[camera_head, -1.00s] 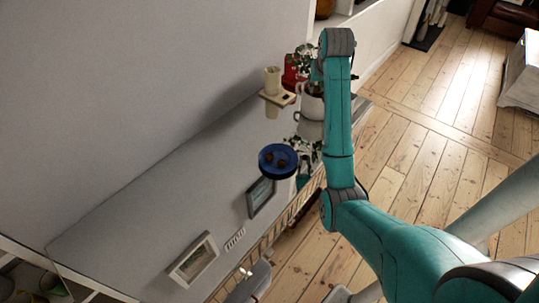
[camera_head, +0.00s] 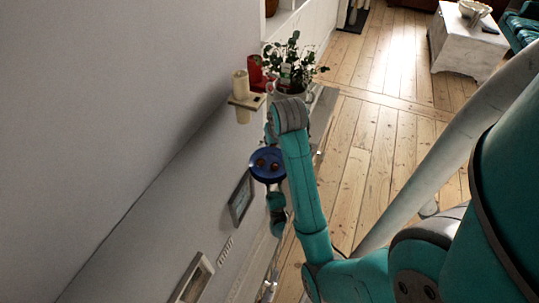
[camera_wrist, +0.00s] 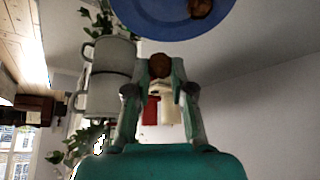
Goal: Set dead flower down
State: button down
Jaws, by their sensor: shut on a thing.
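My gripper (camera_wrist: 160,76) is shut on a small round brown thing in the wrist view, seemingly the dead flower (camera_wrist: 160,65). A blue plate (camera_wrist: 165,24) lies just beyond the fingertips at the top of that view, with another brown lump (camera_wrist: 200,8) on it. In the head view the blue plate (camera_head: 267,178) carries two brown lumps, and my gripper (camera_head: 277,208) is beside its lower edge, partly hidden by my arm. The held thing cannot be made out in the head view.
A pale mug (camera_wrist: 112,54) with leafy plant stands left in the wrist view; the plant (camera_head: 285,65) is behind the plate in the head view. A cream candle (camera_head: 240,84) and red container (camera_head: 256,73) stand near. A framed picture (camera_head: 241,198) is close to the plate.

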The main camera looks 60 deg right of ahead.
aim_at(271, 156)
jog(key=shift+f, duration=3.1)
jog(key=c, duration=1.3)
grip_release()
jog(key=shift+f, duration=0.1)
